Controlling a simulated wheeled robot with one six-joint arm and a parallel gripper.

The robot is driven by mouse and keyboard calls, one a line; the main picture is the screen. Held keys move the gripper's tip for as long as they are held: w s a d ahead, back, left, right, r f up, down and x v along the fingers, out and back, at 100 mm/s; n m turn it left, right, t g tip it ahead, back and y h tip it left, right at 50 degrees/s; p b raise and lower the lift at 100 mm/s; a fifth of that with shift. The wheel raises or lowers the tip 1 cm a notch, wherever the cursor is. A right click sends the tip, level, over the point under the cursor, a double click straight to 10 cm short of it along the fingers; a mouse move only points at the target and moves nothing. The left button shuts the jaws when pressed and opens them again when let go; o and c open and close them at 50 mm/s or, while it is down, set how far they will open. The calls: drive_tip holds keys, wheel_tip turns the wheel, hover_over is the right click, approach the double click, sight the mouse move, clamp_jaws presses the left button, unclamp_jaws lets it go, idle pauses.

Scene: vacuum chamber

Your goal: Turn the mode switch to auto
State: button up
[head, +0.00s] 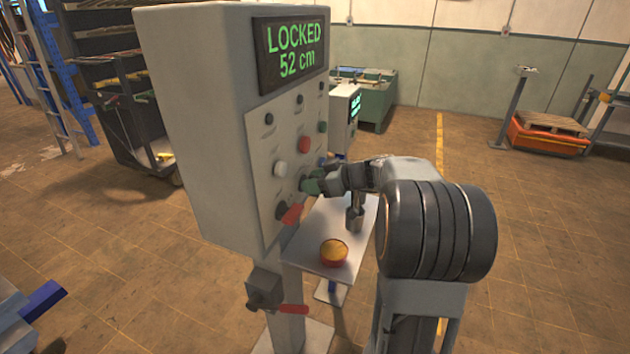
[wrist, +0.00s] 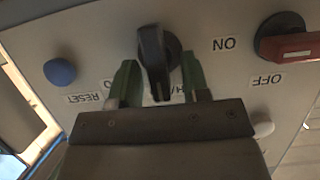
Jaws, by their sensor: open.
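In the wrist view a black rotary knob (wrist: 152,45), apparently the mode switch, sits on the grey panel between my gripper's fingers. Its long grip runs nearly straight up and down in that picture. My gripper (wrist: 158,78) is open, with one green fingertip on each side of the knob; I cannot tell whether either touches it. The labels by the knob are mostly hidden by the fingers and the knob. In the head view my gripper (head: 311,183) is at the lower part of the control panel (head: 261,140) and hides the knob.
A red-handled switch (wrist: 290,45) with ON and OFF labels is to the right in the wrist view. A blue button (wrist: 60,71) by RESET is to the left. The head view shows a display (head: 292,50) reading LOCKED 52 cm and a shelf (head: 305,248) with a round orange-topped item (head: 333,251).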

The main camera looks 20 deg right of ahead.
drive_tip(key=c, duration=0.7)
drive_tip(key=shift+w+d+f+m+g+y+b, duration=0.15)
drive_tip(key=shift+m+g+y+b, duration=0.35)
drive_tip(key=shift+b, duration=0.5)
drive_tip(key=shift+d+m+y+b, duration=0.15)
drive_tip(key=shift+m+y+b, duration=0.4)
drive_tip(key=shift+m, duration=0.55)
drive_tip(key=shift+w+d+f+m+g+y, duration=0.15)
drive_tip(key=shift+m+g+y, duration=0.25)
drive_tip(key=shift+m+y, duration=0.6)
drive_tip(key=shift+w+d+m+g+y, duration=0.15)
drive_tip(key=shift+m+g+y, duration=0.3)
drive_tip(key=shift+m, duration=1.05)
